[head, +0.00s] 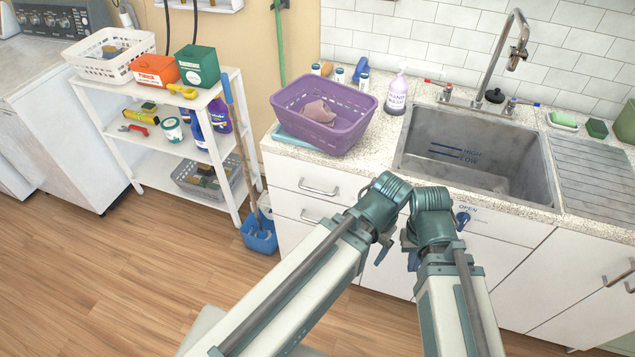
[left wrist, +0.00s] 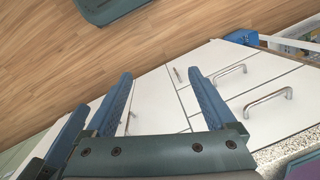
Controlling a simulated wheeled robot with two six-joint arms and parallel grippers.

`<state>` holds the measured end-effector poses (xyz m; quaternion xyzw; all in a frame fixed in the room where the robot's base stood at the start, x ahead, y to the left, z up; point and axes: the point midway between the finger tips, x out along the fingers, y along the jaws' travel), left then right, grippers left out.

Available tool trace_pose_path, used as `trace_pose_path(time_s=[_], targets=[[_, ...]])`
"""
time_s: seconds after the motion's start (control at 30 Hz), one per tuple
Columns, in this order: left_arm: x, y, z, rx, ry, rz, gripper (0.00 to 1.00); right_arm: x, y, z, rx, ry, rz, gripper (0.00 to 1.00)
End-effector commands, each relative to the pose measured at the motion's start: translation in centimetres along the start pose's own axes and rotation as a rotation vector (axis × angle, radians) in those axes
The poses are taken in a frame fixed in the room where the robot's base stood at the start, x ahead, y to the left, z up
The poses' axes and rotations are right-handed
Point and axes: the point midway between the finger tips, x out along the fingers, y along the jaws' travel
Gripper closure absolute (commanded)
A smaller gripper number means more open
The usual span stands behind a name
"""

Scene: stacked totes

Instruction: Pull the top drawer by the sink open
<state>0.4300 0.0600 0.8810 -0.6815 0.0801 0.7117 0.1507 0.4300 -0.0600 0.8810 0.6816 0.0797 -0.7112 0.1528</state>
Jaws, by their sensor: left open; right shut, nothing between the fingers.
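The top drawer (head: 287,177) is the white front under the counter, left of the sink (head: 477,160). It looks shut, and its bar handle (head: 319,187) is clear of both grippers. In the left wrist view its handle (left wrist: 268,100) shows at the right, near the counter edge. My left gripper (head: 385,250) is low in front of the cabinets, right of the handle, mostly hidden by its wrist. In the left wrist view it (left wrist: 160,73) is open with nothing between its fingers. My right gripper (head: 411,257) is shut and empty beside it, partly hidden.
A second drawer handle (head: 310,216) is below. A purple basket (head: 322,115) stands on the counter above the drawers. A white shelf rack (head: 183,150) and a blue dustpan (head: 260,237) are to the left. The wood floor (head: 130,290) is open at lower left.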

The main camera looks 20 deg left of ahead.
Motion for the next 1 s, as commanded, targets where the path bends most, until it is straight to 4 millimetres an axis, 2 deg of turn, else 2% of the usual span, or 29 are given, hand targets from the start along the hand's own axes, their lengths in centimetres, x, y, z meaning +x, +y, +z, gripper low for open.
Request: trace_pose_path(time_s=[0.03, 0.13, 0.23, 0.3, 0.47, 0.67, 0.77, 0.9, 1.0], targets=[[0.6, -0.1, -0.1, -0.013, 0.0, 0.014, 0.22, 0.5, -0.1, 0.0, 0.0, 0.0, 0.0, 1.0], [2.5, -0.8, -0.6, -0.073, -0.001, 0.086, 0.4, 2.4, -0.2, -0.1, 0.0, 0.0, 0.0, 1.0], [5.3, -1.9, -1.4, -0.178, 0.008, 0.219, 0.56, 5.2, -0.5, -0.3, 0.0, 0.0, 0.0, 1.0], [7.0, -3.0, -2.1, -0.266, 0.024, 0.331, 0.56, 7.3, -0.7, -0.4, 0.0, 0.0, 0.0, 1.0], [9.8, -6.2, -3.8, -0.462, 0.088, 0.581, 0.56, 11.6, -1.1, -0.7, -0.001, 0.0, 0.001, 1.0], [11.7, -12.4, -5.2, -0.692, 0.228, 0.882, 0.56, 16.9, -1.6, -1.0, -0.001, 0.0, 0.001, 1.0], [12.2, -16.3, -5.3, -0.797, 0.323, 1.026, 0.56, 19.6, -1.9, -1.1, -0.001, 0.0, 0.001, 1.0], [12.2, -22.2, -4.2, -0.92, 0.472, 1.206, 0.56, 22.9, -2.2, -1.4, -0.001, 0.0, 0.001, 1.0], [12.0, -25.9, -3.0, -0.981, 0.571, 1.306, 0.56, 24.7, -2.3, -1.4, -0.001, 0.0, 0.001, 1.0]])
